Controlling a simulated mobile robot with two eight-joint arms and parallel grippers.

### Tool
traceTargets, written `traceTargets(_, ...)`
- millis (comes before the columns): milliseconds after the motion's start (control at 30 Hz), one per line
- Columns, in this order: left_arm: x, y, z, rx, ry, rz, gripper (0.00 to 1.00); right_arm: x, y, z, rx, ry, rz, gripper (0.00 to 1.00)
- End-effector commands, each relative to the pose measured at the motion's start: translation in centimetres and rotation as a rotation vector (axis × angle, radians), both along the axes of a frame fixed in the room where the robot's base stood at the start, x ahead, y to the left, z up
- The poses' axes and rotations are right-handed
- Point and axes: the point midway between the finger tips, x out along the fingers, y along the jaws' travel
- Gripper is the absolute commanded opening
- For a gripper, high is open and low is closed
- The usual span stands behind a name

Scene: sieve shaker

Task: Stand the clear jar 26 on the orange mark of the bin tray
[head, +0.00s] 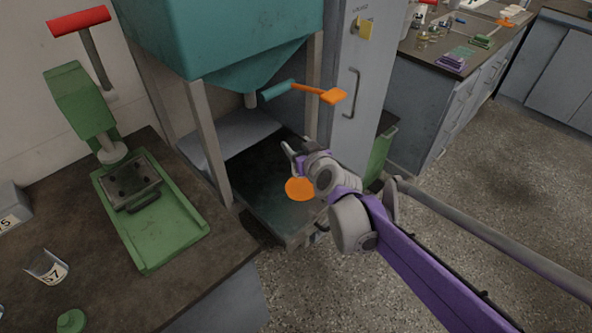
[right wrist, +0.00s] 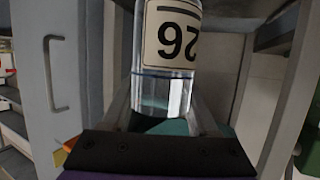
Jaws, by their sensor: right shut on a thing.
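The clear jar 26 (right wrist: 165,85) fills the middle of the right wrist view, its label upside down there. My right gripper (head: 290,152) is shut on it, with a finger on each side in the right wrist view. In the head view the gripper is over the right part of the dark bin tray (head: 262,172), beneath the teal hopper. I cannot make out the jar clearly there. The round orange mark (head: 299,189) lies on the tray, partly covered by my right arm. My left gripper is not in view.
The teal hopper (head: 215,35) with its orange-ended lever (head: 333,95) hangs above the tray between grey posts. A grey cabinet (head: 350,120) stands close on the right. On the left bench are a green press (head: 160,225), a jar 57 (head: 45,266) and a green lid (head: 71,321).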

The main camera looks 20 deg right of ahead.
Motion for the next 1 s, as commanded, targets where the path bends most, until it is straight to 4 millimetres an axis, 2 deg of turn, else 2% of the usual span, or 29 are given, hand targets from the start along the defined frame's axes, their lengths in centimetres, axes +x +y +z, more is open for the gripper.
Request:
traceTargets(33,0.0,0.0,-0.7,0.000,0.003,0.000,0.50,0.1,0.0,-1.3,0.000,0.001,0.000,0.00)
traceTargets(100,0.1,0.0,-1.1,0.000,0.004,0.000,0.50,0.1,0.0,-2.2,0.000,0.001,0.000,0.00)
traceTargets(267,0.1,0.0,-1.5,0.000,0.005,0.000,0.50,0.1,0.0,-3.3,0.000,0.000,0.001,0.00)
traceTargets(500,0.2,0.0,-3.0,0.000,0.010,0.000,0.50,0.1,0.0,-6.5,0.000,0.001,0.001,0.00)
traceTargets(867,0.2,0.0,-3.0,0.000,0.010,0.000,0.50,0.0,0.0,-6.8,0.000,0.000,0.000,0.00)
traceTargets(900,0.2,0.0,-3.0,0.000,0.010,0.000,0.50,0.0,0.0,-6.9,0.000,0.000,0.001,0.61)
traceTargets(1000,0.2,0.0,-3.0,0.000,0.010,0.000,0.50,0.0,0.0,-6.8,0.000,0.000,0.001,0.80)
